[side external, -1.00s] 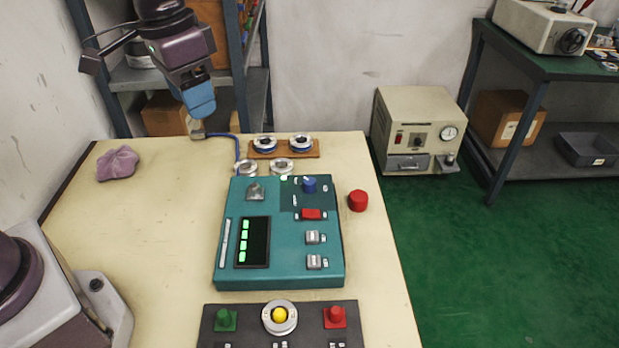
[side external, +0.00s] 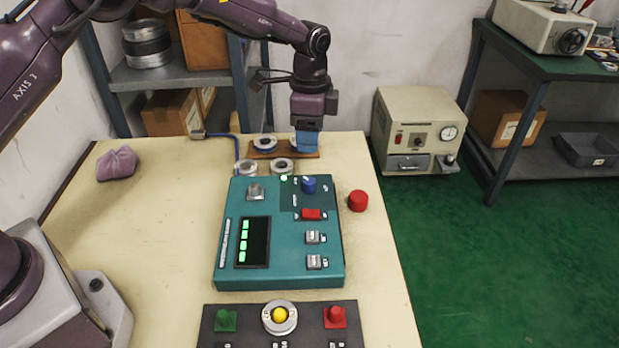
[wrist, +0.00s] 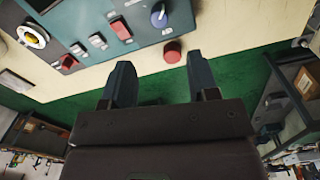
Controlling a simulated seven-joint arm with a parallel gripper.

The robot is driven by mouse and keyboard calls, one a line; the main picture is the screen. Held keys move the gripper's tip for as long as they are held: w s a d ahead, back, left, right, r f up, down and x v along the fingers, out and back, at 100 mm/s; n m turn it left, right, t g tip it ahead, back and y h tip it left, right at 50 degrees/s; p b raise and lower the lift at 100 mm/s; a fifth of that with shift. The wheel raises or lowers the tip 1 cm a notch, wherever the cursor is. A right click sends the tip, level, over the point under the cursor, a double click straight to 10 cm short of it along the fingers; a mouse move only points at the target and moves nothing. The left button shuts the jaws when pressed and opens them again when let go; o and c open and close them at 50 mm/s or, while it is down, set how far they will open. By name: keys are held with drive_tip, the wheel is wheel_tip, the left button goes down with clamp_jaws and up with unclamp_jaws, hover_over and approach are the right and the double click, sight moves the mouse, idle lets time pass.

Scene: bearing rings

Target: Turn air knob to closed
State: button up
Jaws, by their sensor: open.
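The blue knob (side external: 309,185) stands upright on the upper right of the teal control box (side external: 285,276). It has a pale pointer line in the wrist view (wrist: 158,15); its label is too small to read. My gripper (side external: 305,150) is above the back of the table, beyond the box and apart from the knob. In the wrist view my gripper (wrist: 159,64) has its two dark fingers spread with nothing between them. In the side view my fingers hide much of the right ring on the wooden board.
A red switch (side external: 312,214) is close to the knob, and a red round button (side external: 358,201) stands right of the box. Metal rings (side external: 283,166) lie behind the box, near the wooden board (side external: 263,155). A dark button panel (side external: 250,335) is in front.

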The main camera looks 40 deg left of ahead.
sight(310, 180)
wheel_tip(310, 180, down, 11)
drive_tip(key=shift+s+d+f, duration=0.1)
drive_tip(key=shift+s, duration=0.05)
drive_tip(key=c, duration=0.9)
